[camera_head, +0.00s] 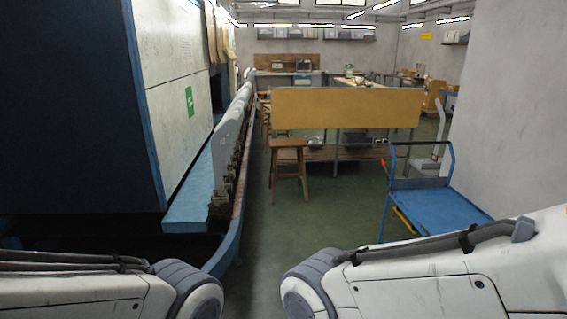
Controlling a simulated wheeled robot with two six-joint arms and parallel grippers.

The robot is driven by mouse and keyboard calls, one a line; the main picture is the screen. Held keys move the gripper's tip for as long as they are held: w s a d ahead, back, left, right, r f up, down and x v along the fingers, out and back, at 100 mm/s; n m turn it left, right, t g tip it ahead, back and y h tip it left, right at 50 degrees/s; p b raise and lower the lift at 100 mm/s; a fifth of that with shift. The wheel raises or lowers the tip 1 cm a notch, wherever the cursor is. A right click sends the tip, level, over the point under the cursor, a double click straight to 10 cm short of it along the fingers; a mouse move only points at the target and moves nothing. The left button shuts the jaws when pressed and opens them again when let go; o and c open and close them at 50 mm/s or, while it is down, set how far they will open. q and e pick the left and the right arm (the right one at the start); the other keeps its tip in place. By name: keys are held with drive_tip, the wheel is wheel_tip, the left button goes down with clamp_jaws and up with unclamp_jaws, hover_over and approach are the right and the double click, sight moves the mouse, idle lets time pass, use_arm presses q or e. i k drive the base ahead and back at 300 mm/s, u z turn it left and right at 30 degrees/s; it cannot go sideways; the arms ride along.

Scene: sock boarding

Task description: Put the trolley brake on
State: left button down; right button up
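A blue flatbed trolley (438,209) stands on the green floor at the right, ahead of me and close to the right wall. Its upright blue push frame has a dark handle bar across the top, with a small red part at its left end. A yellow part (404,220) shows low at the deck's left edge; I cannot tell whether it is the brake. The wheels are not clearly visible. My two arms show in the lower corners, but both grippers are out of view.
A large blue and white machine (178,85) with a row of grey boards (232,140) fills the left. A wooden stool (289,165) stands before a bench with a tan panel (345,108). Green floor (315,220) is clear between machine and trolley. A white wall (510,120) bounds the right.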

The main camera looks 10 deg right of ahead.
sight(388, 176)
drive_tip(key=z, duration=0.05)
drive_tip(key=i, duration=1.95)
drive_tip(key=z, duration=0.9)
drive_tip(key=i, duration=1.8)
drive_tip(key=z, duration=0.85)
drive_tip(key=i, duration=0.35)
